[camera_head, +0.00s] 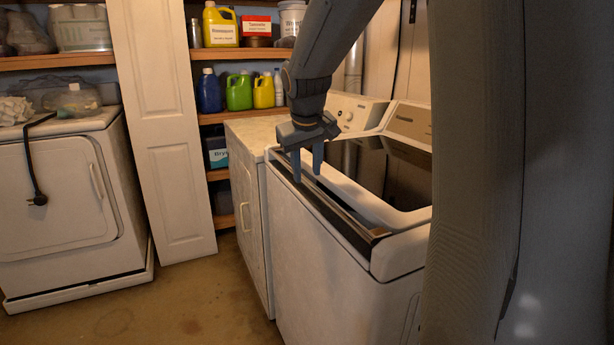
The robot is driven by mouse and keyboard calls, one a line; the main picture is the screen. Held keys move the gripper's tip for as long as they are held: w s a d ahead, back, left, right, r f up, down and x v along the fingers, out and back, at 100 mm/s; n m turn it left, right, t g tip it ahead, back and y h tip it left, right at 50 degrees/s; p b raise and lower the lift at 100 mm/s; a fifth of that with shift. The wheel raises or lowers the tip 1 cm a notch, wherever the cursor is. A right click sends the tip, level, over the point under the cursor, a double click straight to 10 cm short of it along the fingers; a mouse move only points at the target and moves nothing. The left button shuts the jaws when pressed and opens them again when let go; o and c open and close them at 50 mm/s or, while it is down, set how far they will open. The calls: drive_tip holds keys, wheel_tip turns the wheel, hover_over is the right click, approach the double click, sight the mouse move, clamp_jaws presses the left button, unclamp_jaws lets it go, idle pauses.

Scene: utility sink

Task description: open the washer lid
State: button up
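The white washer (330,275) stands at the centre right, its near side partly hidden by a large grey upright of my own body. Its lid (390,172) has a dark glass-like panel with a pale rim and looks closed, lying flat on top. A dark strip (335,216) runs along the washer's front top edge. My gripper (308,176) points down at the far part of this front edge. Its two fingers are apart with nothing visible between them. I cannot tell whether the fingertips touch the lid or the edge.
A white appliance (250,215) with a handle stands right beside the washer. Another white machine (55,200) with a dark cord is at the left. A white folding door (165,130) and shelves with bottles (239,92) are behind. The floor (185,300) between is clear.

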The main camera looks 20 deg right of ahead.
drive_tip(key=shift+x, duration=1.15)
clamp_jaws()
